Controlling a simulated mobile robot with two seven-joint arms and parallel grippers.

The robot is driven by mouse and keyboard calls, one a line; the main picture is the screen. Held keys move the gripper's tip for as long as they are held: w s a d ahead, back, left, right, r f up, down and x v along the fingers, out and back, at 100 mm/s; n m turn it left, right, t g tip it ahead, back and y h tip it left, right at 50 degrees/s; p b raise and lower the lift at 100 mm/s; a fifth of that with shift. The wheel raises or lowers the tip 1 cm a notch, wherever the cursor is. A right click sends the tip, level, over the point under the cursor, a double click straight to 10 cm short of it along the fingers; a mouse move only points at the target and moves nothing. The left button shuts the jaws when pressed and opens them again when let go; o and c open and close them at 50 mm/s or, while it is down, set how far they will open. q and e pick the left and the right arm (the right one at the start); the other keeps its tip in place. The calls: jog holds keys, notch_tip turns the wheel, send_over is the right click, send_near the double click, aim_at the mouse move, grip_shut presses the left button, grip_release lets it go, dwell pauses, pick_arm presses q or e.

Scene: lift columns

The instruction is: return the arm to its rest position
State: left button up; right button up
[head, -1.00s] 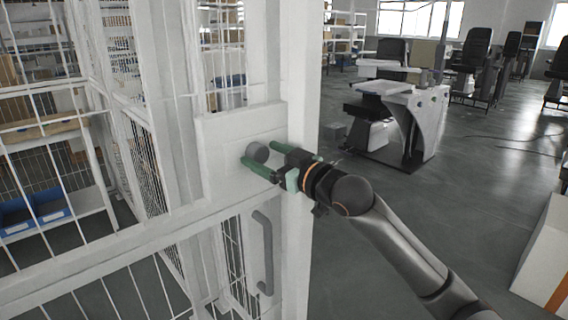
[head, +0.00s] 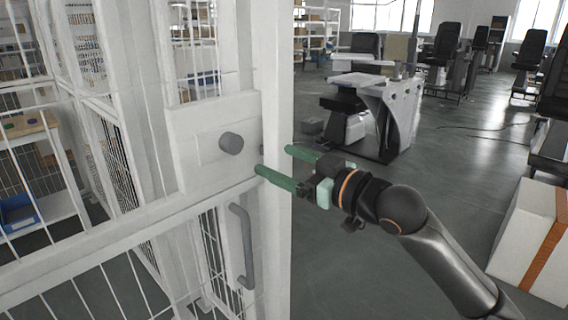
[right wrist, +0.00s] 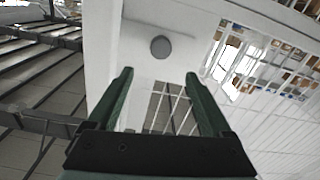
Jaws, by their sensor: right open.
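My right gripper (head: 273,160) is open and empty, its two green fingers apart, in front of and to the right of the white lock plate (head: 190,165) on the cage door. A grey round knob (head: 231,143) sticks out of the plate, clear of the fingers. In the right wrist view the knob (right wrist: 160,46) shows ahead, beyond the gap between the fingertips (right wrist: 159,75). My right arm (head: 440,258) reaches in from the lower right. My left gripper is not in view.
A grey door handle (head: 243,245) is below the plate. White mesh cage panels (head: 80,240) fill the left. A white box with an orange stripe (head: 515,235) stands at the right. A workstation (head: 375,110) and several chairs are further back. Open floor (head: 350,275) lies between.

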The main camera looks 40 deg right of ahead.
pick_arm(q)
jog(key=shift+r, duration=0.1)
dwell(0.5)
pick_arm(e)
notch_tip(320, 180, down, 21)
jog(key=m+g+h+p, duration=0.1)
jog(key=m+g+p, duration=0.1)
jog(key=g+p, duration=0.3)
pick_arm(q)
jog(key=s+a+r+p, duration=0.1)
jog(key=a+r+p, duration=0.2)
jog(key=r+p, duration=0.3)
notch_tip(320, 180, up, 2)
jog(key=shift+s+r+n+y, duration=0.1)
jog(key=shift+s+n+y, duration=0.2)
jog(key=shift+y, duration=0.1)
pick_arm(e)
jog(key=s+a+f+n+g+y, duration=0.1)
jog(key=s+a+f+g, duration=0.2)
jog(key=s+a+f, duration=1.2)
jog(key=a+f, duration=0.3)
jog(key=a, duration=0.1)
jog(key=shift+g+y, duration=0.3)
jog(key=shift+g, duration=0.1)
jog(key=shift+f, duration=0.1)
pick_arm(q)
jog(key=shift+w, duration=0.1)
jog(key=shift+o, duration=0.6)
